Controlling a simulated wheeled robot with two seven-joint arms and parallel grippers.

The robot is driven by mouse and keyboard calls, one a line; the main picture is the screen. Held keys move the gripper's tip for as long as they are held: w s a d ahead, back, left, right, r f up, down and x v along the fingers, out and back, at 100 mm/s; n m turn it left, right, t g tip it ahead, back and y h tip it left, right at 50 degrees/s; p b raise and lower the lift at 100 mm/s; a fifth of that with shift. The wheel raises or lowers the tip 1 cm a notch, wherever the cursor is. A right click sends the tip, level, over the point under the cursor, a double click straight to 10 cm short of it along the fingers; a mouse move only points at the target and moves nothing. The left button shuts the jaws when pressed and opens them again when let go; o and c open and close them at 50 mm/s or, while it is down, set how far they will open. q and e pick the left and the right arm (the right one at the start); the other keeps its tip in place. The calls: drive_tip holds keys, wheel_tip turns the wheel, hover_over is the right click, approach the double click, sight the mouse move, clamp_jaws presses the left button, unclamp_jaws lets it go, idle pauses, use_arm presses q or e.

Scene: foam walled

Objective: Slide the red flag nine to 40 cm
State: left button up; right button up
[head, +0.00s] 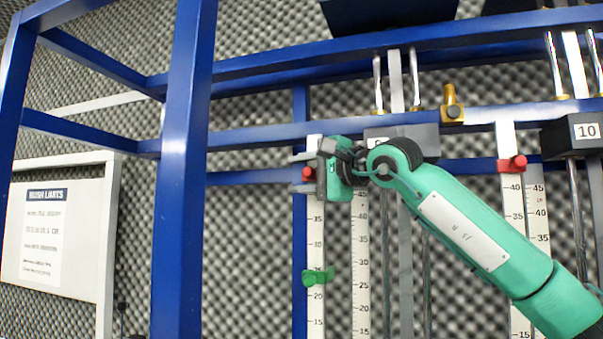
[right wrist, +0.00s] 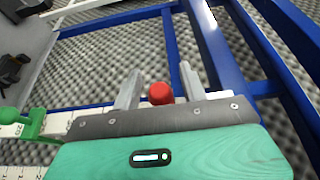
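A red flag (head: 308,173) sits on a white scale strip, above the 35 mark; its 40 mark is hard to make out. My right gripper (head: 310,172) is at this flag, reaching in from the right. In the right wrist view the red flag (right wrist: 160,93) lies between the two fingers of my right gripper (right wrist: 160,88), with a small gap on each side, so the fingers look open around it. The number plate above is mostly hidden by my arm, so I cannot read a nine. My left gripper is not in view.
A green flag (head: 318,276) sits lower on the same strip. Another red flag (head: 513,163) is on the strip at right, near a weight marked 10 (head: 586,131). Blue frame posts (head: 185,170) and rails stand around. A notice board (head: 60,235) is at left.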

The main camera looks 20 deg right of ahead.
clamp_jaws()
wheel_tip(320, 180, down, 5)
drive_tip(key=b, duration=0.4)
drive_tip(key=shift+o, duration=0.6)
unclamp_jaws()
drive_tip(key=shift+s, duration=0.1)
drive_tip(key=b+v, duration=0.5)
drive_tip(key=v, duration=0.8)
drive_tip(key=shift+s+d, duration=0.2)
drive_tip(key=shift+d, duration=0.1)
